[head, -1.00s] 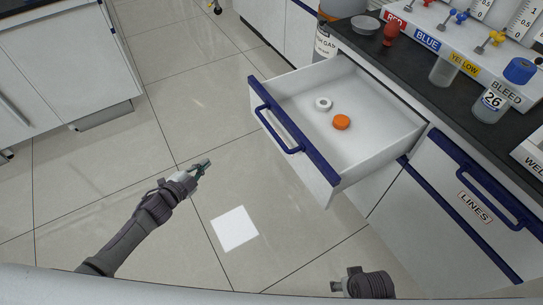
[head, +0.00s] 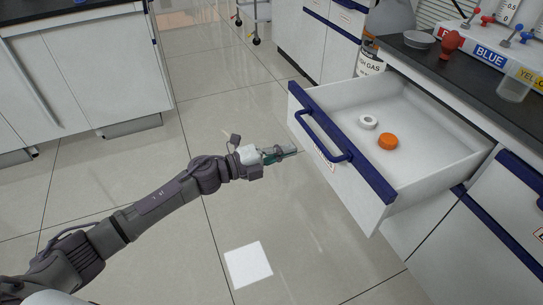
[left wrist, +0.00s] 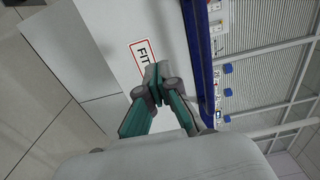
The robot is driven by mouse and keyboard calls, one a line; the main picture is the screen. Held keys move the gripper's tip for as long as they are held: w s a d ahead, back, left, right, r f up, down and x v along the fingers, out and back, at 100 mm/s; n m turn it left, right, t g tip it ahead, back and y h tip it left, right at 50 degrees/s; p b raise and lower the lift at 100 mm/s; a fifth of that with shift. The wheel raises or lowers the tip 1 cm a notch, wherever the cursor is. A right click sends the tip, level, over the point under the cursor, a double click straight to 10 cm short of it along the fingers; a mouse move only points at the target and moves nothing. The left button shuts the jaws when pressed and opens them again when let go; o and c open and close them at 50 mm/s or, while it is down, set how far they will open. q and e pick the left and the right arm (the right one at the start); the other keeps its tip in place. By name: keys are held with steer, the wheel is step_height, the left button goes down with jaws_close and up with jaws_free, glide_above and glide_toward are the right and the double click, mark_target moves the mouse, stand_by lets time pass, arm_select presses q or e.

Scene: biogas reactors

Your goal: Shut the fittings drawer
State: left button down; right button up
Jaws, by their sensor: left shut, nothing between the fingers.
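The fittings drawer (head: 440,105) stands pulled out from the bench in the head view. It has a white body, a blue top edge and a blue bar handle (head: 324,136). A white ring (head: 368,122) and an orange cap (head: 388,141) lie inside it. My right gripper is out of view.
The dark bench top (head: 462,75) holds a red bulb (head: 451,42) and a rack with coloured labels. A gas bottle (head: 375,50) stands behind the drawer. White cabinets (head: 85,75) are at the left. The tiled floor between is clear, with a white square (head: 248,265) on it.

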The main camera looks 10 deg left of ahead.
mark_target(312, 143)
arm_select(q)
steer(key=x, duration=0.7)
steer(key=shift+b, duration=0.4)
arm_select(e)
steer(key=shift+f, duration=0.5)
arm_select(q)
steer(key=shift+w+d, duration=0.1)
